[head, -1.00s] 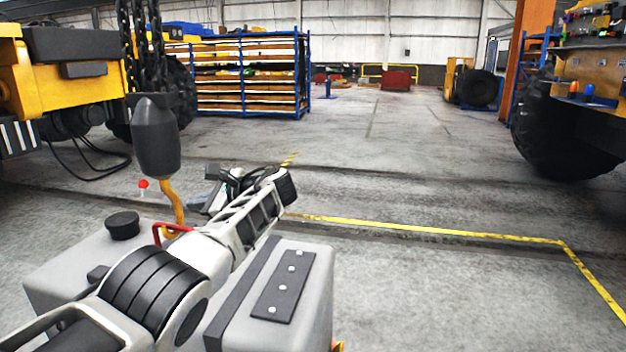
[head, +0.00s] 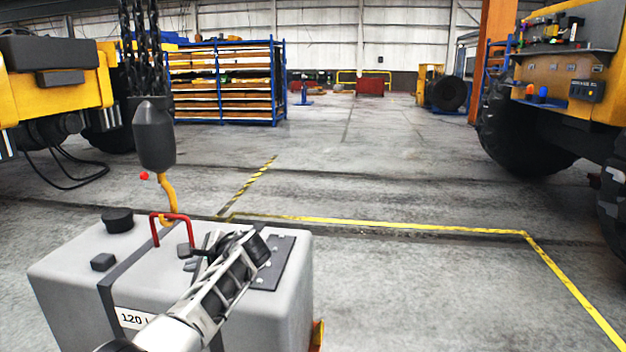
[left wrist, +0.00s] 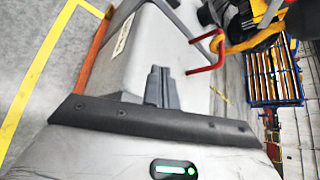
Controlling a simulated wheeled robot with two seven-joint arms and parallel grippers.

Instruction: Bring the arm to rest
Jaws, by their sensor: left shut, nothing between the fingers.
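My left arm comes in from the bottom of the head view, over the front of a grey casting (head: 75,275) marked "120". My left gripper (head: 198,250) is shut and empty. In the left wrist view its fingers (left wrist: 160,88) show together in front of the casting (left wrist: 140,55). A red handle (head: 187,217) stands on the casting's top, just behind the gripper, and shows apart from the fingers in the left wrist view (left wrist: 207,70). A yellow hook (head: 167,193) hangs at the handle; I cannot tell whether it passes under the bar. My right gripper is in neither view.
The hook hangs from a dark weight (head: 153,135) on chains (head: 143,50). Yellow machines stand left (head: 75,90) and right (head: 560,80). A blue rack (head: 220,85) stands behind. The floor right of the casting is clear, with a yellow line (head: 400,225).

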